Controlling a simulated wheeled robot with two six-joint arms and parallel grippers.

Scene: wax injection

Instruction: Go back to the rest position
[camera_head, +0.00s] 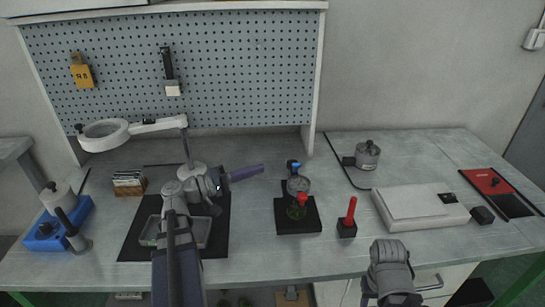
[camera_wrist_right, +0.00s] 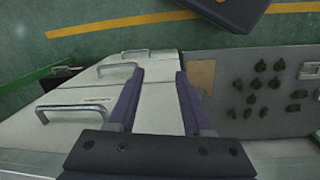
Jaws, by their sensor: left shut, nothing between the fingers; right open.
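My left arm reaches up over the dark mat (camera_head: 133,240) on the bench in the head view. Its purple-fingered left gripper (camera_head: 258,170) points right, shut and empty, above the bench behind the mat's right side. My right arm shows low at the front right of the head view, by the bench's front edge; its fingers are hidden there. In the right wrist view my right gripper (camera_wrist_right: 156,85) is open, its two dark purple fingers apart with nothing between them. Below them are white drawers with metal handles.
A metal tray (camera_head: 203,232) lies under my left arm. Right of it stand a black-based device (camera_head: 298,222) and a red-handled tool (camera_head: 350,215). A white box (camera_head: 425,207) lies further right. A magnifier lamp (camera_head: 105,134) stands behind on the left. Bare bench lies between the mat and device.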

